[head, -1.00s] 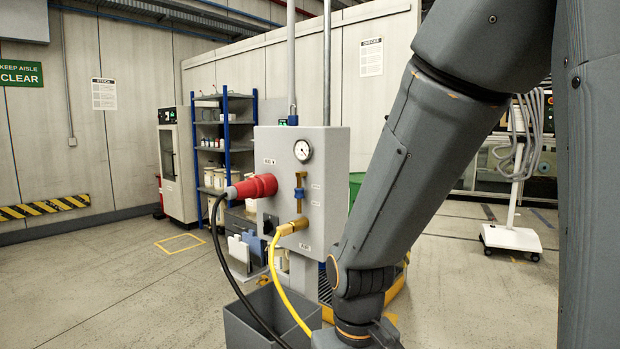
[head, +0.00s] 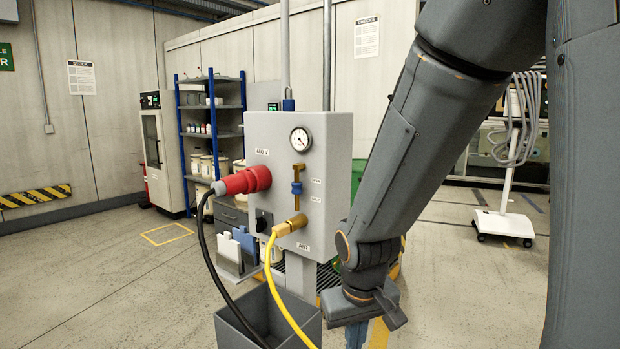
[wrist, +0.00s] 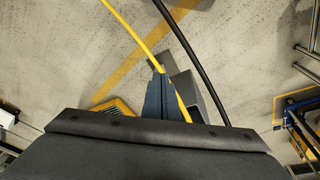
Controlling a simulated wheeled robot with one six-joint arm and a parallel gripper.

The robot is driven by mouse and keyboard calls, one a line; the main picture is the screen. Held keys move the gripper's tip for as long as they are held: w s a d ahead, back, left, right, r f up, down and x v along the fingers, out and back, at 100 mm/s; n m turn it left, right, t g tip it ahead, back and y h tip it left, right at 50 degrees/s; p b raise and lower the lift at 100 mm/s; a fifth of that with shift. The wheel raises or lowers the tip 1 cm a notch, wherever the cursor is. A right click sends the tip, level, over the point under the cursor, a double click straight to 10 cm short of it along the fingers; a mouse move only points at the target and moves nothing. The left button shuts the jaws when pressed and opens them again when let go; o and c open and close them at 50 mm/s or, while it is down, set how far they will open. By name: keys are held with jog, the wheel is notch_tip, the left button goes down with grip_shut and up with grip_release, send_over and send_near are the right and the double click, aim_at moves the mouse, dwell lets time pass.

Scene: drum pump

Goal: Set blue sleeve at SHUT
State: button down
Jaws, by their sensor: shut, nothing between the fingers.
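The blue sleeve (head: 297,187) sits around an upright brass pipe on the front of a grey box (head: 262,135). Two small labels (head: 315,190) stand one above the other to its right. The sleeve is about level with the gap between them; their print is too small to read surely. My gripper (head: 357,335) is low, to the right of and below the sleeve, and apart from it. Its blue-grey fingers point down and are cut by the picture's bottom edge. In the wrist view the fingers (wrist: 160,95) are together and empty. The sleeve does not show there.
A yellow hose (head: 283,290) runs from a brass fitting below the sleeve. A red plug (head: 243,181) with a black cable juts from the box's left side. A grey open bin (head: 240,325) stands below. A gauge (head: 300,139) is above the sleeve. Floor at left is clear.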

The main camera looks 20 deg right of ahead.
aim_at(298, 179)
jog(key=w+d+r+n+t+p, duration=0.15)
jog(key=w+d+r+t, duration=0.25)
jog(key=w+r, duration=0.4)
jog(key=w+d+r+t+p, duration=0.2)
jog(key=w+d+r+t, duration=0.3)
jog(key=w, duration=0.6)
jog(key=a+r+n+t+y+p, duration=0.1)
jog(key=r+n+y, duration=0.2)
jog(key=r+y, duration=0.2)
jog(key=w+a+r+n+t+y+p, duration=0.1)
jog(key=r+y, duration=0.4)
jog(key=r, duration=0.7)
jog(key=shift+a+n+y+p, duration=0.3)
jog(key=shift+a+n+p, duration=0.5)
jog(key=shift+n, duration=0.15)
jog(key=shift+r, duration=0.1)
